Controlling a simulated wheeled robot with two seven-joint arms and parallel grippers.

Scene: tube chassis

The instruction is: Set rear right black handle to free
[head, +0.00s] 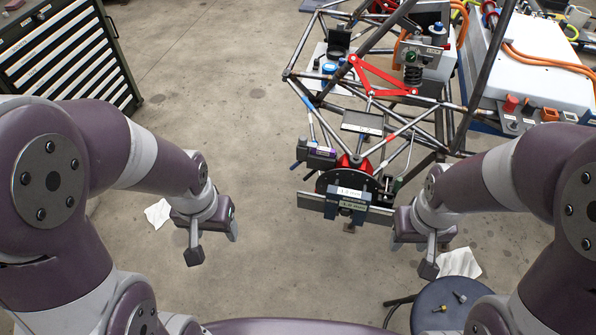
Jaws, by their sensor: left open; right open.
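The tube chassis (325,118) stands at the upper middle, made of dark, red, blue and bare-metal tubes. Its near end carries a round black disc (333,181) and a bar with a labelled block (350,199). Small black parts sit beside the disc (388,184) and on the far left plate (339,40). I cannot tell which is the rear right black handle. My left gripper (213,246) is open and empty, left of the chassis and apart from it. My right gripper (413,254) is open and empty, just right of and nearer than the labelled bar.
A dark tool cabinet (70,55) stands at the upper left. A white-topped bench unit (535,75) with orange cables is at the upper right. A round dark stool (440,305) with small bolts is at the lower right. White cloths (158,213) (460,262) lie on the floor.

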